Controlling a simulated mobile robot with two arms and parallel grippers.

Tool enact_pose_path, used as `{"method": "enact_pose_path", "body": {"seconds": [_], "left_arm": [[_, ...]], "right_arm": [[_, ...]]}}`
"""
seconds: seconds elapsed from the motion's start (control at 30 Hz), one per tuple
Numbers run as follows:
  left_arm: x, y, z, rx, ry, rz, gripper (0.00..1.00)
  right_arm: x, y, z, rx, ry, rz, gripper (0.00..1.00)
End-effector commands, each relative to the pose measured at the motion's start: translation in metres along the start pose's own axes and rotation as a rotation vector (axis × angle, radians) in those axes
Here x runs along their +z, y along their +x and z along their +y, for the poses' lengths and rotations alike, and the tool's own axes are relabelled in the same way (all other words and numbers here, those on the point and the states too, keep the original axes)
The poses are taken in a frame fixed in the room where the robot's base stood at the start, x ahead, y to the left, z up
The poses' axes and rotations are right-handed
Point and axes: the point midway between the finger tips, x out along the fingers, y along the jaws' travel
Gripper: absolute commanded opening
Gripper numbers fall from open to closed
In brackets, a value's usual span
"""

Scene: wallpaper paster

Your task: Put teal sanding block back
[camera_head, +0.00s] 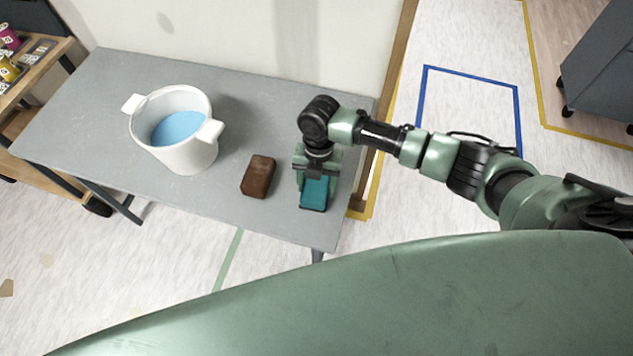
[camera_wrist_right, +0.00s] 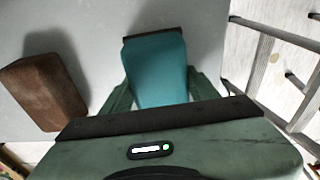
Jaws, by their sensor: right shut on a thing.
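The teal sanding block (camera_head: 314,193) is at the right end of the grey table (camera_head: 90,125). It also shows in the right wrist view (camera_wrist_right: 157,72), between the green fingers. My right gripper (camera_head: 316,178) points down and is shut on the teal block; in the right wrist view its fingers (camera_wrist_right: 160,95) lie on both sides of the block. I cannot tell whether the block touches the tabletop. My left gripper is not in view.
A brown block (camera_head: 258,177) lies just left of the teal block. A white bucket (camera_head: 192,150) with blue liquid stands further left. A wooden shelf (camera_head: 30,62) with cans is at the far left. The table's front right corner is close to the gripper.

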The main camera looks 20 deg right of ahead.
Motion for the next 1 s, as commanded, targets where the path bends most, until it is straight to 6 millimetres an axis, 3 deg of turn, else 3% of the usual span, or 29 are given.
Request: {"method": "enact_pose_path", "body": {"seconds": [0.3, 0.33, 0.4, 0.8, 1.0], "left_arm": [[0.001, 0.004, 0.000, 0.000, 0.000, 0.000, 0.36], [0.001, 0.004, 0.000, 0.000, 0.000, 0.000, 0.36], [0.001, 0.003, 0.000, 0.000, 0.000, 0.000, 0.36], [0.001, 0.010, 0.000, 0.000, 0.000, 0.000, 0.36], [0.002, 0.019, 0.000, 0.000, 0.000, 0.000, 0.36]], "right_arm": [[0.001, 0.005, 0.000, 0.000, 0.000, 0.000, 0.18], [0.001, 0.005, 0.000, 0.000, 0.000, 0.000, 0.65], [0.001, 0.004, 0.000, -0.001, 0.000, 0.000, 0.82], [0.002, 0.006, 0.000, 0.000, 0.001, -0.001, 0.82], [0.002, -0.027, 0.000, 0.003, -0.001, -0.004, 0.82]]}}
